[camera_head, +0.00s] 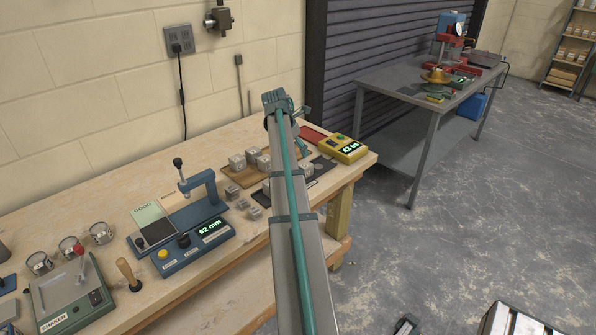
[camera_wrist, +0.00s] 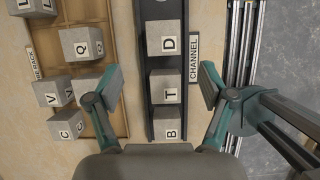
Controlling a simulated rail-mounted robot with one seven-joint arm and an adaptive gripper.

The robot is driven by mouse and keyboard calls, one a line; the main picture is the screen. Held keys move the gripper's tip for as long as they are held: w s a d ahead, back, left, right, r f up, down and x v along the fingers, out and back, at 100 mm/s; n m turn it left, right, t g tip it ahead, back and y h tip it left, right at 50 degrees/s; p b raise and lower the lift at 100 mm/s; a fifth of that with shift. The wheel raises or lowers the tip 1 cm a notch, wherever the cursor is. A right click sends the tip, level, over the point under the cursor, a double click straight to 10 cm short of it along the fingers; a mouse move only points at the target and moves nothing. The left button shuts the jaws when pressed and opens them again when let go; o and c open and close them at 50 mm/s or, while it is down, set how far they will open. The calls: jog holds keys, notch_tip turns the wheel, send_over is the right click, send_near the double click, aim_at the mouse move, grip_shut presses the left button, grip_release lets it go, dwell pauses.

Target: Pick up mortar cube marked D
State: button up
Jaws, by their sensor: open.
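The mortar cube marked D (camera_wrist: 160,39) is a grey cube with a white letter label. It sits in the dark channel (camera_wrist: 162,6) near the top of the wrist view. Below it in the same channel are the cube marked T (camera_wrist: 165,86) and the cube marked B (camera_wrist: 166,122). My gripper (camera_wrist: 161,82) is open and empty, its teal fingers on either side of the channel, nearest to cube T. Cube D lies beyond the fingertips. In the head view my arm covers part of the cube area, and no letters can be read there.
A CHANNEL label (camera_wrist: 194,58) lies right of the channel. A blue gauge device (camera_head: 181,240) and a yellow device (camera_head: 343,149) stand on the bench.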

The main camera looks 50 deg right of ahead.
aim_at(304, 164)
jog(key=x, duration=0.5)
jog(key=shift+d+f+p, duration=0.1)
jog(key=shift+f+p, duration=0.15)
jog(key=shift+p, duration=0.15)
jog(key=shift+s+p+x, duration=0.15)
jog(key=shift+p+x, duration=0.25)
jog(key=shift+x, duration=0.9)
jog(key=shift+s+p+x, duration=0.15)
jog(key=shift+p+x, duration=0.25)
jog(key=shift+x, duration=0.95)
jog(key=c, duration=1.5)
jog(key=shift+o, duration=0.2)
jog(key=shift+r, duration=0.15)
